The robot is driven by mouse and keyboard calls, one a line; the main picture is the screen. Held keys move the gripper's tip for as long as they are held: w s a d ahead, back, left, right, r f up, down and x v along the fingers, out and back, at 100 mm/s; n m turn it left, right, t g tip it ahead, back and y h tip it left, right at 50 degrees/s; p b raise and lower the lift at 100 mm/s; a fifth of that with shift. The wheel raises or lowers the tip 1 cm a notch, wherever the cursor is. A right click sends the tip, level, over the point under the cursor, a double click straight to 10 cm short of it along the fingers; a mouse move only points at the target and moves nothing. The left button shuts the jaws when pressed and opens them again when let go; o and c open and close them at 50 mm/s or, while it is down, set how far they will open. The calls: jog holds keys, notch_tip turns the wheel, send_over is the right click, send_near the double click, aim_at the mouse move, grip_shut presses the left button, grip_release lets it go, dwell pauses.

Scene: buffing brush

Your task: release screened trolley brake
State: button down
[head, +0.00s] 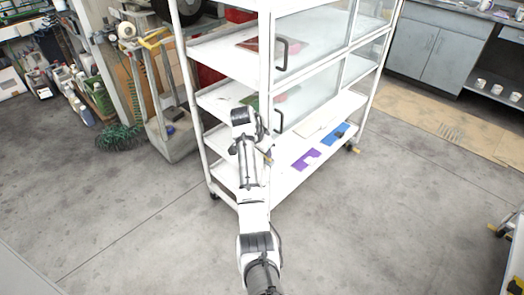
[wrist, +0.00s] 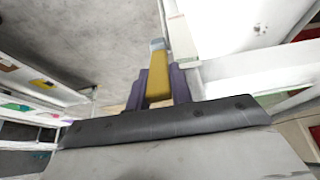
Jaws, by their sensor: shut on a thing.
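The screened trolley (head: 222,58) is a tall white frame with several shelves and clear sliding panels with dark handles. It fills the middle of the head view. In the wrist view my gripper (wrist: 161,88) has its two purple-grey fingers shut on a yellow lever (wrist: 159,76) with a grey tip, beside a white part of the trolley. In the head view a small yellow piece (head: 268,157) shows beside my arm at the trolley's front post; it looks like the same lever. My arm hides the fingers there. The lever's base is hidden.
Purple (head: 305,159) and blue (head: 336,134) flat pieces lie on the lowest shelf. A dark caster (head: 352,147) with a yellow part stands at the right corner. The concrete floor in front is clear.

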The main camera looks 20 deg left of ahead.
jog(key=shift+w, duration=0.15)
dwell(0.3)
jog(key=c, duration=1.2)
grip_release()
jog(key=shift+d+r, duration=0.1)
jog(key=shift+c, duration=0.2)
